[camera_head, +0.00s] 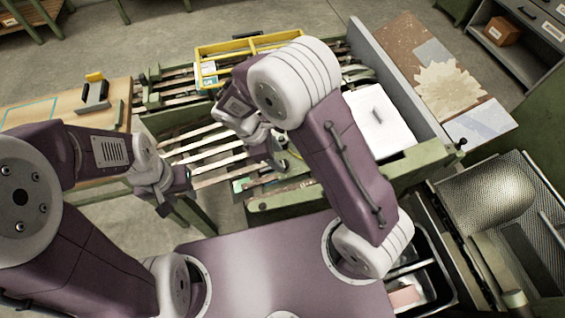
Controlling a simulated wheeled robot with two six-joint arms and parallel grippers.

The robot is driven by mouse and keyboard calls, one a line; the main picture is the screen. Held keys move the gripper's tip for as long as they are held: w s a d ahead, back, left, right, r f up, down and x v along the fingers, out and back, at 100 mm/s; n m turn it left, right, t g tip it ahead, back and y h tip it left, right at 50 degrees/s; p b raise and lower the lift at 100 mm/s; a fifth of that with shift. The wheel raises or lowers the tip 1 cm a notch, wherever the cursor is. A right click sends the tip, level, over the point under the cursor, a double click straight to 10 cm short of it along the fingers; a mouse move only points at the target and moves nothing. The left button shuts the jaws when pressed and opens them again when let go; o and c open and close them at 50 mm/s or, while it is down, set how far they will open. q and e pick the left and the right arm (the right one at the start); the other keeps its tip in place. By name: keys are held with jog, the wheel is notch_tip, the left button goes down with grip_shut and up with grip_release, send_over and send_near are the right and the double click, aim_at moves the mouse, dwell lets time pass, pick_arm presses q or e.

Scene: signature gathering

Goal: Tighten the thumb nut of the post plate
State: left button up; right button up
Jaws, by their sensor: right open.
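I cannot pick out the post plate or its thumb nut for certain; they are too small to tell or hidden behind my right arm. A green machine frame (290,208) with pale slats lies in front of me. My right gripper (268,152) is open and points down over the slats, near the middle of the machine. My right forearm covers part of the machine behind it.
A yellow frame (222,48) stands at the machine's back. A white plate (378,122) lies right of my right arm, beside a tall grey panel (392,75). A wooden table (50,110) at left carries a grey device with a yellow top (95,92). A dark bin (438,268) is at lower right.

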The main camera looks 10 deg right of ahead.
aim_at(283, 164)
jog(key=x, duration=0.3)
jog(key=shift+f+b, duration=0.2)
jog(key=shift+b, duration=0.1)
jog(key=shift+d+f, duration=0.25)
jog(key=shift+f, duration=0.25)
grip_shut()
